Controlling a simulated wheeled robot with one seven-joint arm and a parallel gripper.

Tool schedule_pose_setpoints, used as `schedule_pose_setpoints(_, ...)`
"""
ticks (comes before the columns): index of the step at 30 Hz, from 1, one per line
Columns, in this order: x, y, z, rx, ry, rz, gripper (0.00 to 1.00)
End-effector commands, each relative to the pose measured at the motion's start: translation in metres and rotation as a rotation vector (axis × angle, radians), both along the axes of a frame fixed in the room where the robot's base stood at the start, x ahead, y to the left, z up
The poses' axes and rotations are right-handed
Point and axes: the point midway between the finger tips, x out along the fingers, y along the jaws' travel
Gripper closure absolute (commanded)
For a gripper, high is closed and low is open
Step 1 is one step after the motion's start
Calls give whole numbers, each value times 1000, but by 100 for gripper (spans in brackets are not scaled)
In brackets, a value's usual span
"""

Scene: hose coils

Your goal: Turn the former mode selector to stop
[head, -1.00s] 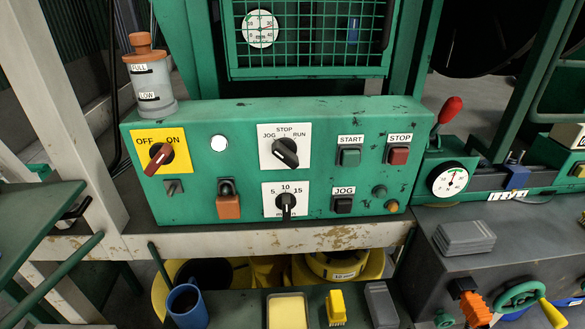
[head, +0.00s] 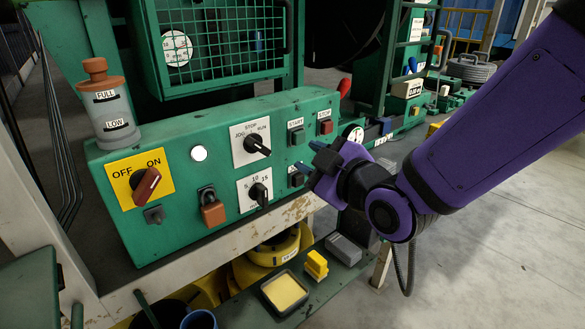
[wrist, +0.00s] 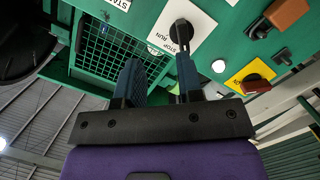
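The former mode selector (head: 257,145) is a black knob with a white-tipped handle on a white JOG/STOP/RUN plate (head: 238,155), on the front of the green control box. In the head view its handle slants to the lower right, off the STOP mark at the top. My gripper (head: 310,157) has blue fingers and is in front of the box, right of the selector. In the wrist view my gripper (wrist: 159,60) is open with nothing between its fingers. The selector (wrist: 181,32) shows there just beyond the right fingertip; I cannot tell whether they touch.
Around the selector are the START button (head: 296,136), STOP button (head: 326,127), minute dial (head: 259,194), padlock (head: 213,212) and red OFF/ON switch (head: 146,185). A mesh guard (head: 215,45) stands above. Open floor lies at right.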

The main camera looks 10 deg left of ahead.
Motion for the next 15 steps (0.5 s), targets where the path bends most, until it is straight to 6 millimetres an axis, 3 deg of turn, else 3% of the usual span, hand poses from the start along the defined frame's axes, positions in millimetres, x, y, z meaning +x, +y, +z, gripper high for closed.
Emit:
schedule_pose_setpoints(4, -15, 25, -9, 27, -81, 60, 66)
schedule_pose_setpoints(15, -14, 41, -9, 42, -119, 78, 66)
